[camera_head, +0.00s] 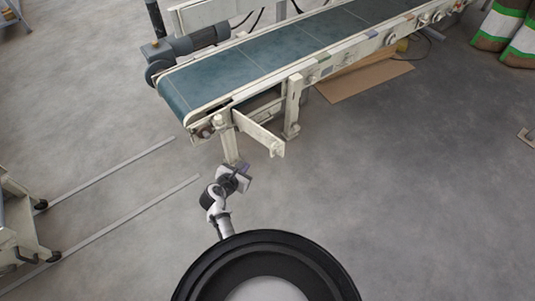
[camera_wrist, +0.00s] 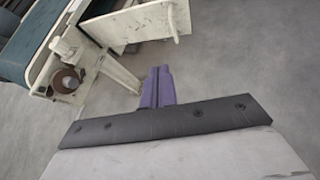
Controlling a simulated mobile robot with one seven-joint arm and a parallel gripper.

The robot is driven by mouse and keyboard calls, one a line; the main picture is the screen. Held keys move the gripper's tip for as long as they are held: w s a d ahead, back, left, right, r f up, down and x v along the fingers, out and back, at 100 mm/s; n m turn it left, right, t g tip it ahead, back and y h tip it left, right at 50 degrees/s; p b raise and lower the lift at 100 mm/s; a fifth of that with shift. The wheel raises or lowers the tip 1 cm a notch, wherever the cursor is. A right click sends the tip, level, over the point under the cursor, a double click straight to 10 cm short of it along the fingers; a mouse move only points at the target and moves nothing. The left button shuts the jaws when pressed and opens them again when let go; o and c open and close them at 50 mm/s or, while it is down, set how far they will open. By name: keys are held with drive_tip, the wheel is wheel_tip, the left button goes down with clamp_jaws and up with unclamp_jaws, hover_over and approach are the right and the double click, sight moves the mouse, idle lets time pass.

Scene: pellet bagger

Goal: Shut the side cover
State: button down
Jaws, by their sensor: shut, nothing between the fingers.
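The side cover (camera_head: 258,134) is a cream panel at the near end of the conveyor. It stands swung open, jutting out from the frame at an angle, with a small knob or latch at its free end. In the wrist view the cover (camera_wrist: 132,26) is at the top, its free end to the right. A dark opening shows in the conveyor side behind it. My gripper (camera_head: 244,168) is just below and left of the cover in the head view. Its purple fingers (camera_wrist: 158,72) are shut, empty and apart from the cover in the wrist view.
The conveyor (camera_head: 262,55) has a blue-green belt and cream legs. A grey motor (camera_head: 195,40) sits at its left. Cardboard (camera_head: 362,78) lies on the floor beneath. A wheeled cart (camera_head: 20,225) and floor rails (camera_head: 125,233) are at left.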

drive_tip(key=s+d+f, duration=0.1)
drive_tip(key=d+f, duration=0.1)
drive_tip(key=b, duration=0.2)
approach(271, 153)
wheel_tip(271, 153, down, 3)
drive_tip(key=w, duration=0.2)
drive_tip(key=shift+w+d+n+g+h, duration=0.3)
drive_tip(key=shift+w+d, duration=0.4)
drive_tip(key=shift+w, duration=0.25)
drive_tip(key=shift+w+d, duration=0.35)
drive_tip(key=shift+w, duration=0.3)
